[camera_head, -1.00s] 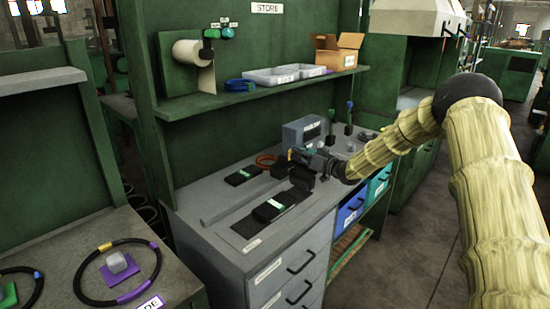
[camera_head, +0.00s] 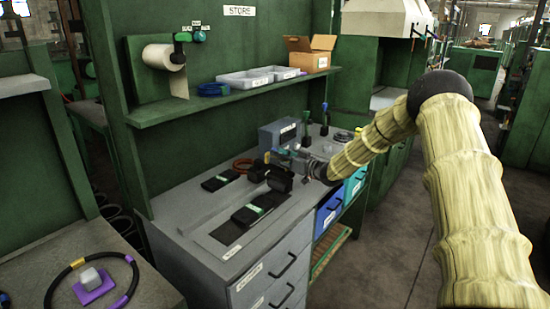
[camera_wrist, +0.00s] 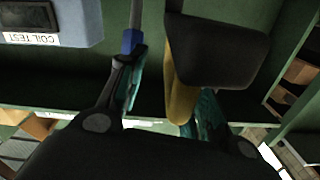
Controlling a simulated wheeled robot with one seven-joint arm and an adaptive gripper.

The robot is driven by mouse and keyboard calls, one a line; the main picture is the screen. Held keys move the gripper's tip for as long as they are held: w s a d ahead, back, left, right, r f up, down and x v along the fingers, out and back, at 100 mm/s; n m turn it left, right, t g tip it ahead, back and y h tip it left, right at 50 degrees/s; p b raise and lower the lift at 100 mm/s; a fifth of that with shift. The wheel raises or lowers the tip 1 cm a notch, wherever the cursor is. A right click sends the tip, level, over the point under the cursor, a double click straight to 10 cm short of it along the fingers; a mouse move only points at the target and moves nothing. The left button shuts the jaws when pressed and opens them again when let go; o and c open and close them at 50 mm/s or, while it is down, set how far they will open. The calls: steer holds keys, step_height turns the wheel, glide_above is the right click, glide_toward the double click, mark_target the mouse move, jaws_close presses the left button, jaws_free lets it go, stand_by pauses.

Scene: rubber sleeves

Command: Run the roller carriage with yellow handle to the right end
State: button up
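In the wrist view a yellow handle (camera_wrist: 181,102) hangs from a black block (camera_wrist: 215,50), seen upside down. It lies between my fingers, close to the right one. My gripper (camera_wrist: 160,100) is open, its fingers apart with a clear gap left of the handle. In the head view my gripper (camera_head: 287,158) is over the back right of the grey workbench, beside dark blocks (camera_head: 280,183). I cannot tell there which dark part is the carriage. A blue-ended grey rod (camera_wrist: 132,40) stands by the left finger in the wrist view.
A grey coil test box (camera_head: 278,133) stands behind my gripper. Green (camera_head: 325,110) and blue (camera_head: 306,118) handled items stand to its right. A labelled black block (camera_head: 250,213) lies on a dark strip in front. A shelf (camera_head: 200,101) runs above the bench.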

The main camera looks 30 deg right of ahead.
steer(key=v, duration=1)
steer(key=shift+s, duration=0.5)
steer(key=shift+a, duration=0.1)
